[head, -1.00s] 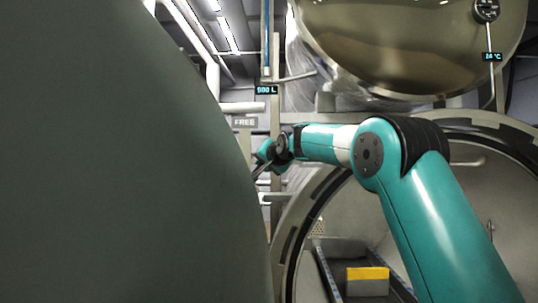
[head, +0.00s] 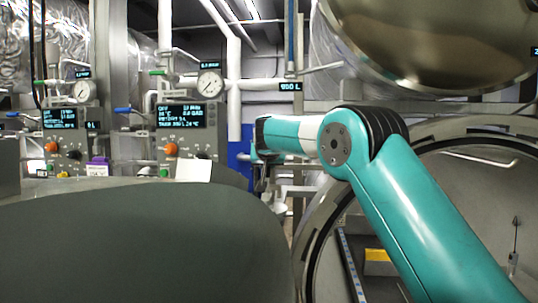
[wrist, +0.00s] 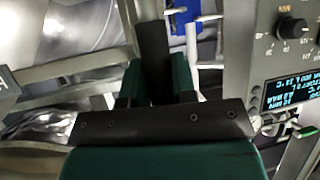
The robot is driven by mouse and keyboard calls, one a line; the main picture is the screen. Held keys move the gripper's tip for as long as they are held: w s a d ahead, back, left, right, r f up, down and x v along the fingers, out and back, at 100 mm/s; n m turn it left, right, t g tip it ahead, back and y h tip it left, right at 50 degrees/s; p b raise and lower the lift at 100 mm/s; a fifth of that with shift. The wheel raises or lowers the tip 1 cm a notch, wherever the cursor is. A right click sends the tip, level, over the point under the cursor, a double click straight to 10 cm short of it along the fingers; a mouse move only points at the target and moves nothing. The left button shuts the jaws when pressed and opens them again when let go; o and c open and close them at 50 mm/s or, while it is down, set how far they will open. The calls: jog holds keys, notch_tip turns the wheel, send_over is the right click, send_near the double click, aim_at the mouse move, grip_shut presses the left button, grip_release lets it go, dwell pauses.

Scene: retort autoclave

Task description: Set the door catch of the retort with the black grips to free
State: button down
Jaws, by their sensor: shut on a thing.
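My gripper (head: 264,180) is at the end of my teal arm, in front of the left side of an open round retort (head: 440,147). In the wrist view my gripper (wrist: 156,82) has its two teal fingers closed on a dark flat bar (wrist: 154,45), which sticks out beyond the fingertips. It looks like the door catch's lever, but its mounting is hidden and I cannot tell its setting. No FREE label is readable now. A pale plate with part of a letter (wrist: 5,82) shows at the wrist view's left edge. I cannot make out black grips.
A large rounded dark grey surface (head: 140,250) fills the lower left, close to me. Control panels (head: 182,125) with dials stand behind it. A shiny domed door (head: 430,45) hangs upper right. A yellow-topped block (head: 377,256) lies inside the retort.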

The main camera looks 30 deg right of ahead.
jog(key=shift+w+a+r, duration=0.1)
jog(key=shift+a+r, duration=0.1)
dwell(0.3)
jog(key=c, duration=0.9)
grip_release()
jog(key=shift+f, duration=0.1)
jog(key=b+v, duration=0.6)
jog(key=v, duration=1.1)
jog(key=shift+a, duration=0.1)
